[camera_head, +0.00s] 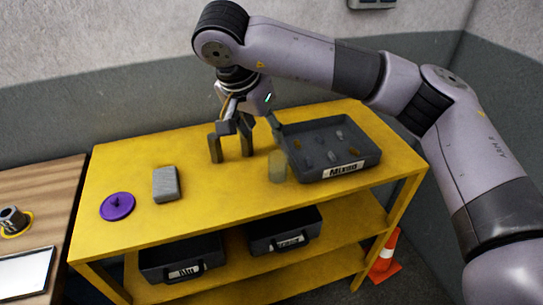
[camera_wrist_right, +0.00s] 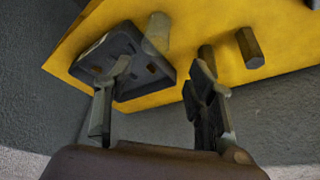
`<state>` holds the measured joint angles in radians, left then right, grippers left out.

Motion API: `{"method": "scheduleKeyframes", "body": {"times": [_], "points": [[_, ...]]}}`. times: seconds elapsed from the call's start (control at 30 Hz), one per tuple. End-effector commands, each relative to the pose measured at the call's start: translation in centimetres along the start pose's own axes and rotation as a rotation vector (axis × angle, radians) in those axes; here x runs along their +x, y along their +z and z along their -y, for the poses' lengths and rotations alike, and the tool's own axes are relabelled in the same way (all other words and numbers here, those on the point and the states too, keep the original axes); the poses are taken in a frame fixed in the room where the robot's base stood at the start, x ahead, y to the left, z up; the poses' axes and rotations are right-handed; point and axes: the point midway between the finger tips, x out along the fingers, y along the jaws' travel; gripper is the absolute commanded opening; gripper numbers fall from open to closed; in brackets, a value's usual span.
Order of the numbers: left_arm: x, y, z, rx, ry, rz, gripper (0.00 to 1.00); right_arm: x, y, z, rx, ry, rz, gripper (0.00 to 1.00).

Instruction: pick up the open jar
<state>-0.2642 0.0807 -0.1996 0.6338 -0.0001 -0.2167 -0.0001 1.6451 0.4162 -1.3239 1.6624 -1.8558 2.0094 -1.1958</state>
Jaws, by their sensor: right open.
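The open jar (camera_head: 277,167) is a small, pale, translucent cylinder. It stands upright on the yellow table, just left of the tray's near left corner. In the right wrist view the jar (camera_wrist_right: 157,33) shows beyond the fingertips, beside the tray. My right gripper (camera_head: 250,126) is open and empty, above the back of the table, behind and left of the jar. Its spread fingers also show in the right wrist view (camera_wrist_right: 160,68). A purple lid with a knob (camera_head: 117,206) lies at the table's left. My left gripper is not in view.
A dark tray (camera_head: 343,171) labelled MIXED holds several small parts. Two dark upright posts (camera_head: 214,149) (camera_head: 246,143) stand close to the gripper. A grey block (camera_head: 166,184) lies near the lid. Black bins (camera_head: 180,262) (camera_head: 285,232) sit on the shelf below. The table's front middle is clear.

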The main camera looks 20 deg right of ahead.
Motion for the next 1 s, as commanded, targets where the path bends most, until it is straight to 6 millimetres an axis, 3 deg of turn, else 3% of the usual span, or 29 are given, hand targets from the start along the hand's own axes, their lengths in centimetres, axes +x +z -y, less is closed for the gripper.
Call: {"method": "scheduleKeyframes", "body": {"times": [0.07, 0.3, 0.37, 0.53, 0.73, 1.0], "points": [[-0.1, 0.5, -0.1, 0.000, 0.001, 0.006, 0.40, 0.9, 0.0, -0.1, -0.002, 0.007, 0.000, 0.50], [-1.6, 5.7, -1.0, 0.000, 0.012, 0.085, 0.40, 5.6, 0.0, -0.2, -0.001, 0.009, 0.004, 0.50], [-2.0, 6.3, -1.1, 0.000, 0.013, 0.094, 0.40, 6.9, 0.0, -0.2, 0.000, 0.008, 0.004, 0.50], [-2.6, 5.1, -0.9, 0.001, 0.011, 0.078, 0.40, 10.1, 0.0, -0.1, -0.001, 0.006, 0.004, 0.50], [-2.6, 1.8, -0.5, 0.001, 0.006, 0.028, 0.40, 11.9, 0.0, -0.1, 0.000, 0.003, 0.002, 0.50], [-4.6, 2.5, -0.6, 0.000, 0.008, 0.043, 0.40, 15.0, -0.7, 0.2, 0.000, 0.006, 0.004, 0.50]]}}
